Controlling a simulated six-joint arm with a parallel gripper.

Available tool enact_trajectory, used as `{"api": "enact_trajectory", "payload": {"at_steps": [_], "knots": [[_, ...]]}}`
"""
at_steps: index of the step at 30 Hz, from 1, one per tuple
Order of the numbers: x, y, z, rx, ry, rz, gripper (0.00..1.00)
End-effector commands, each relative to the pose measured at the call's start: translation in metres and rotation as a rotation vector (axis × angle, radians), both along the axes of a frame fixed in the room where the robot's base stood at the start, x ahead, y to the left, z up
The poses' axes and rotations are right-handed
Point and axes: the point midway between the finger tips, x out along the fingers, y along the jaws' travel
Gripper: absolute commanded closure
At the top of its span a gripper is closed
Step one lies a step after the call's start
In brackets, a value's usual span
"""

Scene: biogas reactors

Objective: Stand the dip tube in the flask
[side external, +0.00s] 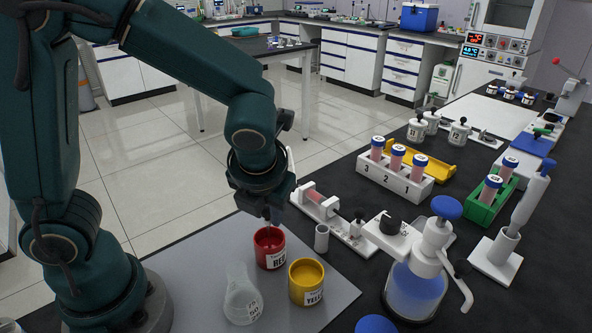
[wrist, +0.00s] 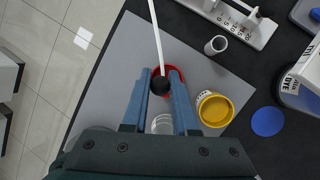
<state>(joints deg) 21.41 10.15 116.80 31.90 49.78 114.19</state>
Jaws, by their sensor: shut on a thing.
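My gripper (side external: 268,218) is shut on the black knob-like part (wrist: 160,86) of the dip tube, with the fingertips (wrist: 161,80) on either side of it. The tube's thin white length (wrist: 155,35) runs from the fingers to the top of the wrist view. In the side view a short white piece (side external: 291,160) shows beside the gripper. The gripper is above the red cup (side external: 269,250). The clear flask (side external: 242,295) stands upright on the grey mat, in front of the red cup; in the wrist view it shows between the fingers (wrist: 162,124), partly hidden.
A yellow cup (side external: 307,284) stands right of the flask on the grey mat (side external: 199,262). A small grey cylinder (side external: 321,238) and a white syringe stand (side external: 334,218) are behind it. A blue-filled dispenser bottle (side external: 414,290) and a white tube rack (side external: 394,181) stand to the right.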

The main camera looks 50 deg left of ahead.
Motion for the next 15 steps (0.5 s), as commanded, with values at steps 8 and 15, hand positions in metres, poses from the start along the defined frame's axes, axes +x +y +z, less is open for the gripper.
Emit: {"api": "enact_trajectory", "payload": {"at_steps": [8, 15], "knots": [[0.001, -0.001, 0.051, -0.006, -0.010, 0.001, 1.00], [0.001, 0.000, 0.087, -0.002, -0.002, -0.004, 1.00]]}}
